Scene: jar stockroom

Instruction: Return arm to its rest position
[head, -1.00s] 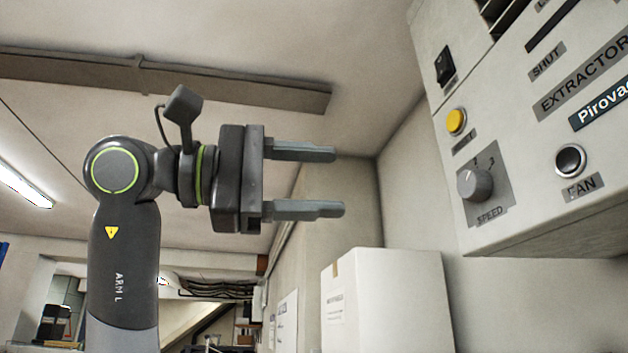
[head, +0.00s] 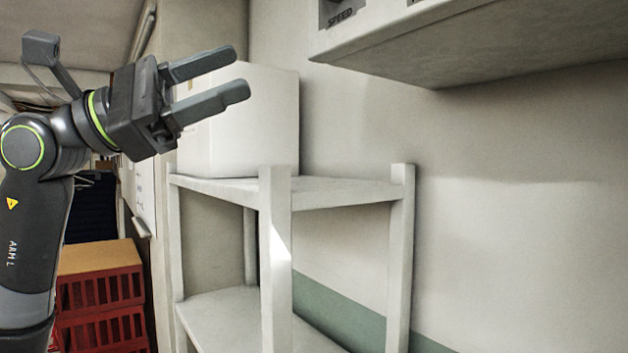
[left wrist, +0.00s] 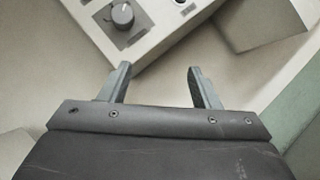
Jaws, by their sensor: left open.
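My left gripper (head: 242,72) is at the upper left of the head view, on the raised arm marked ARM L. Its two fingers are apart with nothing between them, and they point to the right and slightly up. In the head view they pass in front of a white box. In the left wrist view the open fingers (left wrist: 158,80) show below the control panel (left wrist: 145,30), apart from each other and empty. My right gripper is in neither view.
The control panel's underside (head: 480,60) juts from the wall at the upper right. A white shelf rack (head: 275,255) stands below, with the white box (head: 240,125) on its top shelf. Red crates (head: 100,295) stand at the lower left.

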